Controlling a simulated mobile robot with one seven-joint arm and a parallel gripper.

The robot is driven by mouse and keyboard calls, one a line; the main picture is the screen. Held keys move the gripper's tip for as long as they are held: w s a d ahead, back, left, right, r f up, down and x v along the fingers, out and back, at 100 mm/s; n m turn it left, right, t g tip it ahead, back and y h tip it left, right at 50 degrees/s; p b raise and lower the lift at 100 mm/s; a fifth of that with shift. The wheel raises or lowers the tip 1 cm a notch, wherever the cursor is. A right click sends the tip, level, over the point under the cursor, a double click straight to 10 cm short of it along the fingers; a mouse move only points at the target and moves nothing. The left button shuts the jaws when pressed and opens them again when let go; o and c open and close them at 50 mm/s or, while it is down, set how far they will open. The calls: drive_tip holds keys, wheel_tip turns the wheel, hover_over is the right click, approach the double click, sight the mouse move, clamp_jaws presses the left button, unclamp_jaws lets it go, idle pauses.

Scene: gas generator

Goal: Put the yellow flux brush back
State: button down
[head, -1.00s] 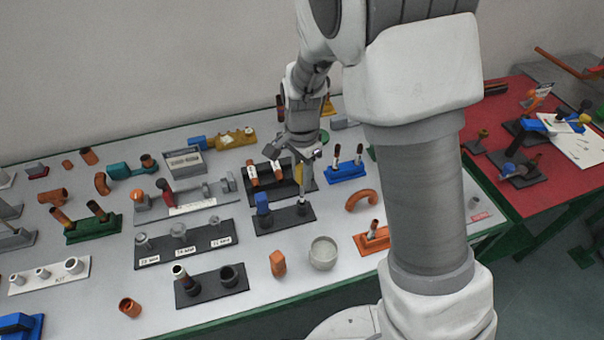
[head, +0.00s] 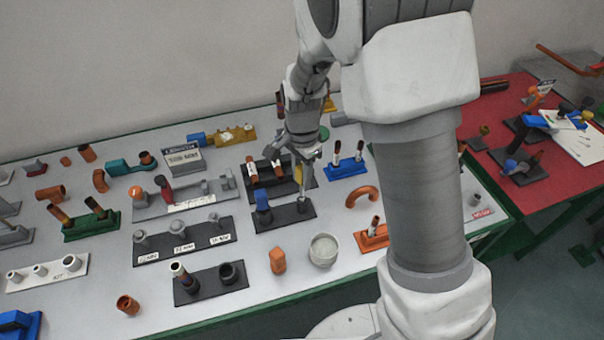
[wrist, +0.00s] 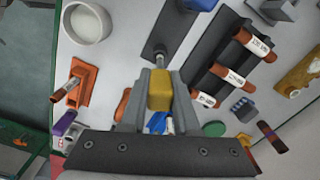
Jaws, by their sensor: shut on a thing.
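The yellow flux brush (wrist: 160,92) is held between the two fingers of my gripper (wrist: 158,88), shut on its yellow handle. In the head view the brush (head: 299,174) hangs roughly upright below my gripper (head: 304,160). Its metal lower part points at the dark base plate (wrist: 172,28), over the end away from the blue-handled tool (head: 262,206). In the head view this dark plate (head: 272,222) lies just below. I cannot tell whether the brush tip is inside a holder there or just above it.
A dark rack with labelled copper tubes (wrist: 238,80) stands close beside my gripper. A blue stand (head: 346,168) is to the right. A round whitish cup (head: 323,249), an orange stand (head: 373,237) and a copper elbow (head: 363,193) are nearer the front edge.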

sight(302, 195)
drive_tip(key=shift+f+b, duration=1.35)
drive_tip(key=shift+f, duration=0.7)
drive_tip(key=c, duration=0.6)
unclamp_jaws()
drive_tip(key=shift+r, duration=0.1)
